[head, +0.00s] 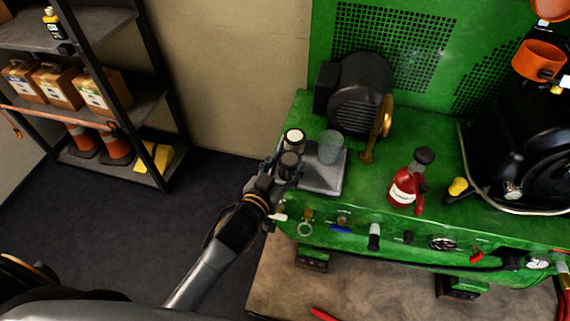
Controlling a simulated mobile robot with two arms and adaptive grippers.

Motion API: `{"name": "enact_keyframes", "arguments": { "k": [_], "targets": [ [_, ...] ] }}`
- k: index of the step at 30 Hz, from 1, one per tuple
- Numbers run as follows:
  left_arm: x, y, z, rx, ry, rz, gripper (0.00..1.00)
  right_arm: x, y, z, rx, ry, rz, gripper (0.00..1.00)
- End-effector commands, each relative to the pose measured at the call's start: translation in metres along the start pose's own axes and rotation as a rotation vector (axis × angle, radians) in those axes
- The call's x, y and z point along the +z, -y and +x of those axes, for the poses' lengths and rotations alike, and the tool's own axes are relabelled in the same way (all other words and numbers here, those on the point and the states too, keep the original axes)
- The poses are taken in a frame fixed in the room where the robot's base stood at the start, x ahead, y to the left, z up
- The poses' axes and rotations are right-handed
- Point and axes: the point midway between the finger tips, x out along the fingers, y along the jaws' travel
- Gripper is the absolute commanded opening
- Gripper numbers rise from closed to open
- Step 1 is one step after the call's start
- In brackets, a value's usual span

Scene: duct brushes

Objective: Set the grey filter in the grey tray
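The grey tray (321,183) lies flat at the left end of the green bench. A dark grey cylinder, seemingly the grey filter (290,159), is upright just left of the tray. My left gripper (283,170) is at this cylinder, with its fingers close around its lower part. I cannot tell whether they are shut on it, or whether its base touches the bench. My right gripper is not in view.
A white-topped cylinder (294,137) stands just behind the grey one. A black motor (360,95) with a brass part (385,117) is behind the tray. A red bottle (407,187) stands to the right. The front of the tray looks bare.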

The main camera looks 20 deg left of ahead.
Motion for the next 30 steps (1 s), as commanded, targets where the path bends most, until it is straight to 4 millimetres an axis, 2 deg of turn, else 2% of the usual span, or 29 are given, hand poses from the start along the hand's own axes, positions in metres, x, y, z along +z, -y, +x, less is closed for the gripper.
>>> {"name": "enact_keyframes", "arguments": {
  "k": [1,3,15,20,24,30],
  "targets": [
    [0.0,0.0,0.0,0.0,0.001,0.0,0.67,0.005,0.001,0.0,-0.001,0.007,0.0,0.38],
    [0.0,0.0,0.0,0.0,0.002,0.0,0.78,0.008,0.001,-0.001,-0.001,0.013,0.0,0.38],
    [-0.003,0.0,-0.003,0.0,0.003,0.001,0.78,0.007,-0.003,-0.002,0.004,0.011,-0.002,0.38],
    [-0.002,0.0,-0.029,0.0,0.004,-0.001,0.78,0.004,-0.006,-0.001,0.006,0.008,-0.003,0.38],
    [-0.002,0.0,-0.061,0.0,0.005,-0.001,0.78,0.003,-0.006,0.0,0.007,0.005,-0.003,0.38],
    [-0.002,0.0,-0.099,0.0,0.005,-0.001,0.78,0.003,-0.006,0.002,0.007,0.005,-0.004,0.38]
  ]
}}
